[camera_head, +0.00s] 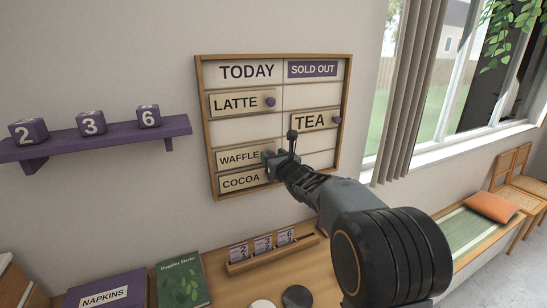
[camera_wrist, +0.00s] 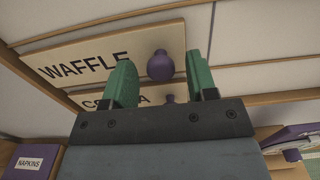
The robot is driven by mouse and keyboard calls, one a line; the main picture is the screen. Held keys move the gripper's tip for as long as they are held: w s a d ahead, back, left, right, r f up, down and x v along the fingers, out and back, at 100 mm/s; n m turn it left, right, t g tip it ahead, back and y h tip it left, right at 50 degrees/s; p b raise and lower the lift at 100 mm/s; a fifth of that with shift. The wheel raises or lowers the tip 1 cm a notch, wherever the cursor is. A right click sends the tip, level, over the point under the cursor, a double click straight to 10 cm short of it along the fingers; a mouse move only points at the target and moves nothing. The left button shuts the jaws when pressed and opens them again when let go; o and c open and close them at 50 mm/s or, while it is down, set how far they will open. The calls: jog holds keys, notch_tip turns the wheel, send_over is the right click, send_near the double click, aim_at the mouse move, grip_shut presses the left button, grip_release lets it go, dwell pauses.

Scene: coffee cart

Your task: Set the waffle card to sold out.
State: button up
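The menu board (camera_head: 199,120) has a TODAY column on the left and a SOLD OUT column (camera_head: 312,70) on the right. The waffle card (camera_head: 237,159) sits in the TODAY column, between a blank row and the cocoa card (camera_head: 238,181). My gripper (camera_head: 270,158) is at the waffle card's right end. In the wrist view, the waffle card (camera_wrist: 85,68) has a purple knob (camera_wrist: 160,66) between my two green fingers (camera_wrist: 159,58). Gaps show on both sides of the knob, so the gripper is open around it.
The latte card (camera_head: 236,103) is under TODAY and the tea card (camera_head: 310,121) under SOLD OUT. The waffle row's SOLD OUT side looks empty, partly behind my arm. The cocoa card's knob (camera_wrist: 170,99) lies just below. A purple shelf (camera_head: 95,138) is at left.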

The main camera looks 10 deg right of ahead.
grip_shut()
dwell(0.3)
jog(key=w+d, duration=0.1)
jog(key=d, duration=0.7)
jog(key=w+d, duration=0.2)
jog(key=d, duration=0.7)
jog(key=w+d, duration=0.2)
jog(key=d, duration=0.6)
jog(key=shift+d, duration=0.2)
jog(key=shift+s+r, duration=0.1)
jog(key=shift+r, duration=0.05)
jog(key=shift+o, duration=0.3)
grip_release()
jog(key=shift+d, duration=0.15)
